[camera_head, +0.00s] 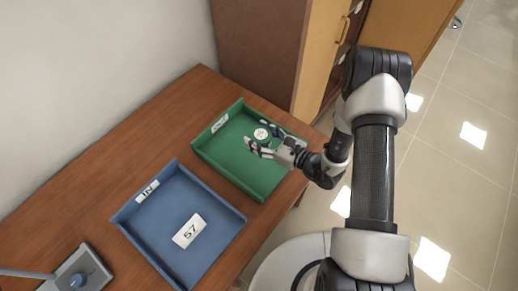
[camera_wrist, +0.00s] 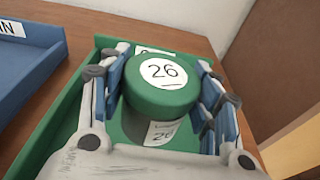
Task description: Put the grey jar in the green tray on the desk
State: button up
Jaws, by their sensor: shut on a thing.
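A jar with a green lid (camera_wrist: 163,92) and a round white label reading 26 is between the fingers of my gripper (camera_wrist: 165,95). The jar looks green, not grey, and a second label shows on its side. In the head view the jar's round label (camera_head: 261,134) shows over the green tray (camera_head: 237,165) on the desk. My gripper (camera_head: 262,142) is shut on the jar, inside the tray's outline. I cannot tell whether the jar's base touches the tray floor. No grey jar is seen.
A blue tray (camera_head: 165,222) marked IN stands beside the green tray and holds a white item (camera_head: 189,231) labelled 57. A cabinet (camera_head: 262,48) stands behind. The green tray's near part is clear.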

jog(key=shift+f+b, duration=0.8)
jog(key=shift+f, duration=2.25)
jog(key=shift+f, duration=0.1)
jog(key=shift+f, duration=0.15)
jog(key=o, duration=1.4)
jog(key=shift+c, duration=0.2)
